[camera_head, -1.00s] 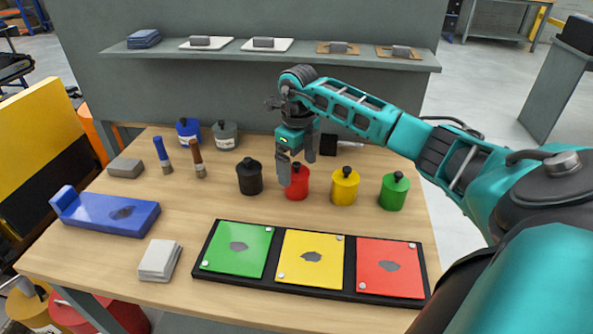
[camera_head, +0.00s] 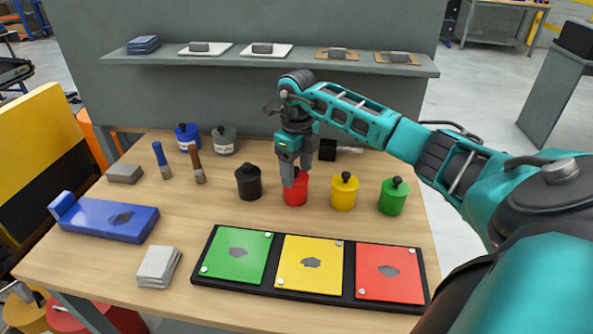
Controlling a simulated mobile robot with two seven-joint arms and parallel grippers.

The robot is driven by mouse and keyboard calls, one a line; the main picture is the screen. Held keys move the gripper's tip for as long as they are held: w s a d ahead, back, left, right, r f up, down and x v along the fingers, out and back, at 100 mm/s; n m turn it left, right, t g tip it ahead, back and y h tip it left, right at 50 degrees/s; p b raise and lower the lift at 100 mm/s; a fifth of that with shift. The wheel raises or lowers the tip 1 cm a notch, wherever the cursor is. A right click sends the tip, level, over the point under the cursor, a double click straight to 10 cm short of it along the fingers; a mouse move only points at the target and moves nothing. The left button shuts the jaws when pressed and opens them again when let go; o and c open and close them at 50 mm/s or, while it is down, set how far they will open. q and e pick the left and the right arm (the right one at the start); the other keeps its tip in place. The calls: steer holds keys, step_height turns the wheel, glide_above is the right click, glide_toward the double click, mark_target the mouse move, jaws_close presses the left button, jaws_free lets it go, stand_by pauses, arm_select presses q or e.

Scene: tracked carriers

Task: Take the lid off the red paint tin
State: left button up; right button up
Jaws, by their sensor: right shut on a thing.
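The red paint tin (camera_head: 295,194) stands on the wooden table, in a row between the black tin (camera_head: 248,184) and the yellow tin (camera_head: 343,193). My right gripper (camera_head: 296,173) points down over the red tin, with its fingers at the top of the lid. It is shut on the lid's knob, which the fingers hide. I see no gap between lid and tin, though the fingers cover part of the top. My left gripper is not in view.
A green tin (camera_head: 393,197) stands right of the yellow one. Blue (camera_head: 187,137) and grey (camera_head: 224,140) tins and two brushes stand behind. A black tray (camera_head: 349,270) with coloured plates lies in front. Bare table shows between the tray and the tins.

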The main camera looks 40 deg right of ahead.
step_height(320, 180, up, 13)
step_height(320, 180, up, 6)
steer(key=p, duration=0.3)
glide_above(297, 168)
steer(key=shift+r, duration=0.4)
steer(key=s+a+f+n, duration=0.2)
steer(key=a+f+n, duration=0.2)
steer(key=a+n, duration=0.3)
steer(key=s+a+f+n, duration=0.2)
steer(key=a+n, duration=0.6)
steer(key=n, duration=0.7)
steer(key=s+a+f+n, duration=0.2)
steer(key=a+f+n, duration=0.3)
steer(key=n, duration=0.6)
steer(key=shift+s+a+f+n, duration=0.3)
steer(key=shift+a, duration=0.9)
